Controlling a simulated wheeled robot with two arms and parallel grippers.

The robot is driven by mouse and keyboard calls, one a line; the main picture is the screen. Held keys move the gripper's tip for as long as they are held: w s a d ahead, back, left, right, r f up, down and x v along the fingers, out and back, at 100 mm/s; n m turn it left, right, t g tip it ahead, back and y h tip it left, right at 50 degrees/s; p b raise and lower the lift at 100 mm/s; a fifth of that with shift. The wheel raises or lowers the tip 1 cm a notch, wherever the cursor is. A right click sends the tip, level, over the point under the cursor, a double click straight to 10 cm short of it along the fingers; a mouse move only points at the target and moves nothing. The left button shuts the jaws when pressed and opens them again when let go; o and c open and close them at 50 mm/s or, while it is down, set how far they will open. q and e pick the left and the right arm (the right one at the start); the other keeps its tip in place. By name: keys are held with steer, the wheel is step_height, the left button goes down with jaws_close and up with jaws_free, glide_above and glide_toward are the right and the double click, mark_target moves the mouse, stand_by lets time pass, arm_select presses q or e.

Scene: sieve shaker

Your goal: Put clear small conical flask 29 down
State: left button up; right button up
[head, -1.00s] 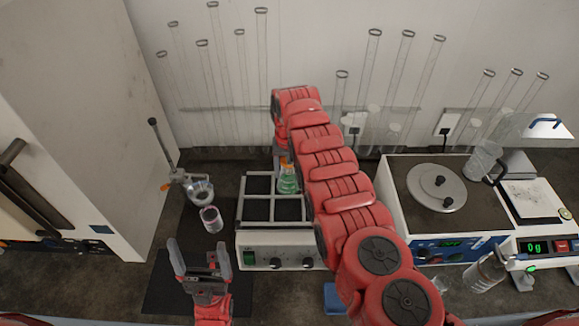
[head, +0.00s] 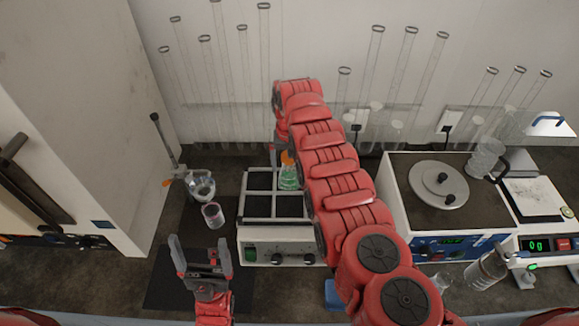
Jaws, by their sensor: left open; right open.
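A small conical flask (head: 289,178) with green liquid and an orange band at its neck stands upright on the shaker's platform, in the back right part of its frame. No number is readable on it. My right gripper (head: 279,152) is at the far end of the red arm, just behind and left of the flask's neck. The arm hides much of it, and I cannot tell if it touches the flask. My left gripper (head: 202,250) is open and empty above the dark mat at the front left.
The shaker (head: 278,246) has a frame of dark square pads. A glass with pinkish contents (head: 212,213) and a round clear vessel (head: 201,187) stand left of it. A lidded hotplate-like unit (head: 437,184) and a balance (head: 537,200) stand right.

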step_height(320, 180, up, 8)
steer(key=b, duration=0.3)
steer(key=shift+r+p, duration=0.45)
steer(key=shift+r, duration=1.1)
